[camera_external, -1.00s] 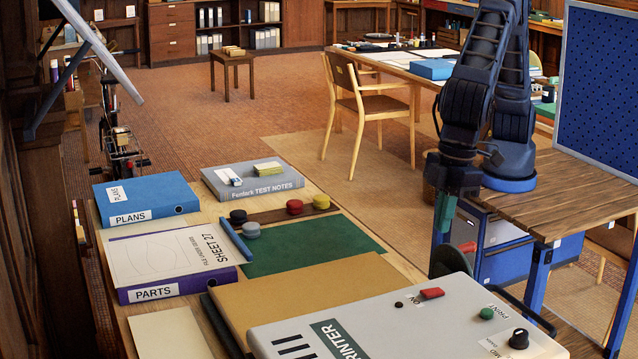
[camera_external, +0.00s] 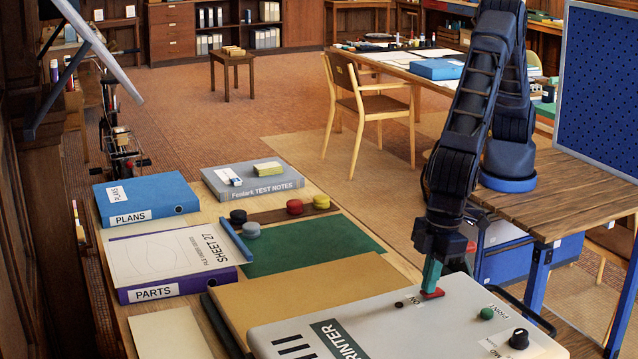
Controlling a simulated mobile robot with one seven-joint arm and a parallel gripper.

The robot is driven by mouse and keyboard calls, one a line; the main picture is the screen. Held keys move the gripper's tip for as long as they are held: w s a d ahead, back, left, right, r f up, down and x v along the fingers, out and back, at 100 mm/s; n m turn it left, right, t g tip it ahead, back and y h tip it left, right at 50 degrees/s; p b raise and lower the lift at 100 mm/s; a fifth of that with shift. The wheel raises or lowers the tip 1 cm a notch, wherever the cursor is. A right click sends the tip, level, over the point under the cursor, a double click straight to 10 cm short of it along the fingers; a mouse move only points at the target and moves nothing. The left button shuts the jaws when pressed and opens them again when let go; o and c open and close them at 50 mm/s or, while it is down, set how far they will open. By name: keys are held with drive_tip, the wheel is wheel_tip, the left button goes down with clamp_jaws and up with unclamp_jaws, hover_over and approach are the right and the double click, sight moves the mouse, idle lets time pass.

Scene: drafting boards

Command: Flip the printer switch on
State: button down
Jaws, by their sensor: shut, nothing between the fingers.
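The printer (camera_external: 390,322) is a grey box at the front right with a dark "PRINTER" label.
A green button (camera_external: 487,313) and a black knob (camera_external: 519,338) stand on the printer's right side. A small black dot (camera_external: 399,304) is left of the switch. Binders, including a blue one (camera_external: 145,198), lie on the board at left. The green mat (camera_external: 310,246) is clear.

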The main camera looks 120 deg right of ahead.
sight(443, 292)
idle(0.3)
drive_tip(key=shift+w+f+g, duration=0.15)
drive_tip(key=shift+f+g, duration=0.1)
drive_tip(key=shift+g, duration=0.05)
drive_tip(key=shift+s, duration=0.3)
drive_tip(key=shift+s+r, duration=0.15)
drive_tip(key=shift+s, duration=0.45)
drive_tip(key=shift+r, duration=0.1)
wheel_tip(443, 292, up, 14)
drive_tip(key=s, duration=0.2)
idle(0.5)
